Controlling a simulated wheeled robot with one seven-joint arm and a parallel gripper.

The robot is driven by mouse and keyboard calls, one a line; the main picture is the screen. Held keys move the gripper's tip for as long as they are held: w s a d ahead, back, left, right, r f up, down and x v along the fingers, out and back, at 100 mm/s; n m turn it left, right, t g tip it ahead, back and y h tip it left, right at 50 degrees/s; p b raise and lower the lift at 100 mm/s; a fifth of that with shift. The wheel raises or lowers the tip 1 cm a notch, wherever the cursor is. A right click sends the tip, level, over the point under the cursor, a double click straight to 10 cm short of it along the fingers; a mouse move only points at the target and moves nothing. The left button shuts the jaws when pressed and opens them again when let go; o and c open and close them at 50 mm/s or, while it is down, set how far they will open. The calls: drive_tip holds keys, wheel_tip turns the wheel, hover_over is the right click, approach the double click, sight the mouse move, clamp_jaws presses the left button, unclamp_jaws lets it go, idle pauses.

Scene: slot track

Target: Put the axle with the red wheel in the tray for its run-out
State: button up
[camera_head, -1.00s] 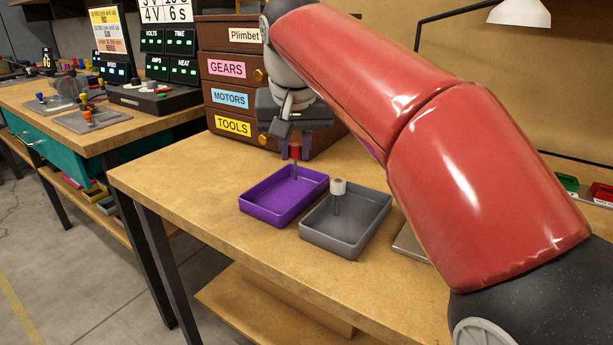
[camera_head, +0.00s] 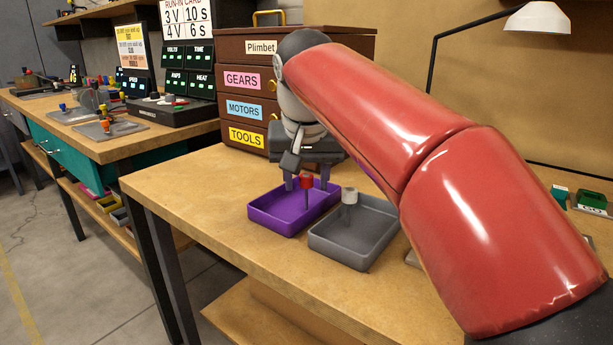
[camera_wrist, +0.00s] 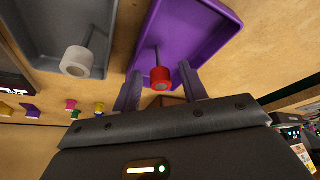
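The axle with the red wheel (camera_head: 306,182) stands about upright in the purple tray (camera_head: 268,223), wheel at the top. In the wrist view the red wheel (camera_wrist: 160,78) lies between the two fingers of my gripper (camera_wrist: 161,88), with a gap on each side. My gripper (camera_head: 307,183) is open over the purple tray, its fingers either side of the wheel. Another axle with a whitish wheel (camera_head: 349,195) stands in the grey tray (camera_head: 333,250), just right of the purple one. It also shows in the wrist view (camera_wrist: 77,61).
A brown drawer cabinet (camera_head: 243,92) with labelled drawers stands behind my gripper. My red arm covers the right of the bench. The wooden bench top (camera_head: 190,190) left of the trays is clear. A second bench with a dark meter box (camera_head: 172,108) stands at the left.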

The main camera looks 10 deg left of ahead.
drive_tip(key=p+v, duration=0.3)
drive_tip(key=v, duration=0.9)
drive_tip(key=shift+p, duration=0.35)
drive_tip(key=shift+s+r, duration=0.1)
drive_tip(key=shift+s, duration=0.05)
